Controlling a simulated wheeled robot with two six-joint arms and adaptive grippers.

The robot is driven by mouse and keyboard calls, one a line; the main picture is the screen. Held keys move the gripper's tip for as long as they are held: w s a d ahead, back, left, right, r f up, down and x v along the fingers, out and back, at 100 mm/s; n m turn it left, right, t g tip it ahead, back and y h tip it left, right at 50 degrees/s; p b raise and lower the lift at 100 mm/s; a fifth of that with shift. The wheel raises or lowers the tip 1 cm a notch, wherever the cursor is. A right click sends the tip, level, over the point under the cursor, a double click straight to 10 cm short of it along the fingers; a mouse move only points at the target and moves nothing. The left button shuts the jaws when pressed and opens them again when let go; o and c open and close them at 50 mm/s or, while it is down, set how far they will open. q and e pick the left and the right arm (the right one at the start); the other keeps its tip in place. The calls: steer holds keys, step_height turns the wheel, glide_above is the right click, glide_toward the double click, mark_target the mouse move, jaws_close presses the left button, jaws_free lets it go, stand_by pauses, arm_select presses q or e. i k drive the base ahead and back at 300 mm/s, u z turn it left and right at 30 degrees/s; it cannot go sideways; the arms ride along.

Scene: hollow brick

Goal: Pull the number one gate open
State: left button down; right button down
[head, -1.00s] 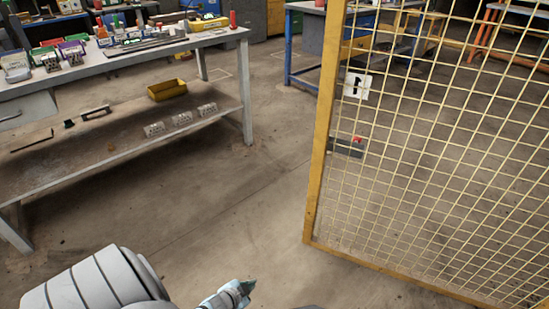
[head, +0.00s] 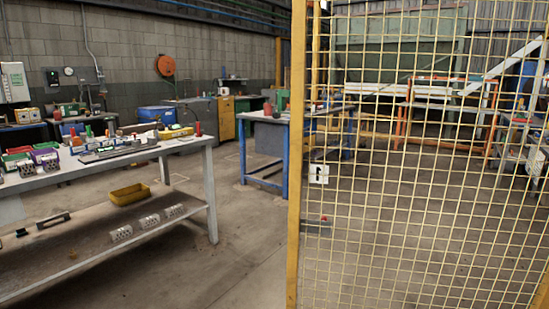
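The gate (head: 294,150) is a yellow frame filled with yellow wire mesh, and it takes up the right half of the head view. A white plate (head: 318,174) with a black mark hangs on the mesh near the gate's left post. A small dark box (head: 316,222) with a red part sits at the left post below the plate. The gate's bottom edge is out of view. Neither of my grippers shows now.
A workbench (head: 183,142) with trays and tools on top and a lower shelf stands at the left. A yellow bin (head: 130,194) is on that shelf. A blue-legged table (head: 286,165) stands further back. The floor (head: 238,250) between workbench and gate is open.

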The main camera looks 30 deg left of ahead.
mark_target(317, 174)
steer(key=u, duration=0.5)
steer(key=i, duration=0.95)
steer(key=u, duration=0.15)
